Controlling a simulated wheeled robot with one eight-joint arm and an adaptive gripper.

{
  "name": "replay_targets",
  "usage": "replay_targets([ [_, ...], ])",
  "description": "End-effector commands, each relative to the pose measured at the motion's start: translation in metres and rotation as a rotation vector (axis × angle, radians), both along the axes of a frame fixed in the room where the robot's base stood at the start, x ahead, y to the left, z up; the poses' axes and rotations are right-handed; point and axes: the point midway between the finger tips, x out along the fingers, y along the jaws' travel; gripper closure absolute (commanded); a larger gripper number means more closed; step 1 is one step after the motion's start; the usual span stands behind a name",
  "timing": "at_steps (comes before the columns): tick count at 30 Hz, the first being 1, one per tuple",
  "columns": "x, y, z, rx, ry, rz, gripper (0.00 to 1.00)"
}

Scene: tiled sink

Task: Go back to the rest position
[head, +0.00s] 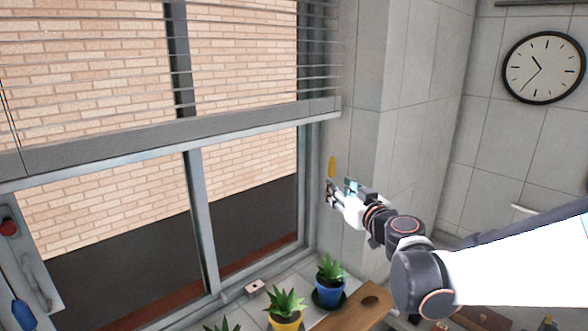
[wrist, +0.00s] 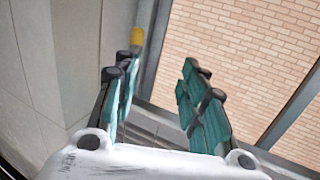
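My gripper (head: 340,188) is raised in front of the tiled wall corner, just right of the window. It also shows in the wrist view (wrist: 160,66), where its two teal-padded fingers stand apart with nothing between them. A small yellow piece (head: 332,166) shows just above the fingertips in the head view. In the wrist view the yellow piece (wrist: 137,36) is beyond the left finger, not between the fingers. Whether it touches that finger I cannot tell. My arm reaches in from the right.
The window (head: 195,215) with grey blinds (head: 90,70) fills the left. Potted plants in blue (head: 329,297) and yellow (head: 285,320) pots stand below my gripper. A wooden board (head: 350,312) lies beside them. A round clock (head: 543,67) hangs at upper right. Air above the sill looks clear.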

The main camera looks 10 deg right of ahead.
Motion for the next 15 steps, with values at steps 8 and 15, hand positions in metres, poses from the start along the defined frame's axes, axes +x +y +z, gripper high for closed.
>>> replay_targets([
  [8, -0.087, 0.05, -0.085, -0.018, 0.227, 0.132, 0.61],
  [15, -0.172, 0.059, -0.175, -0.047, 0.483, 0.129, 0.61],
])
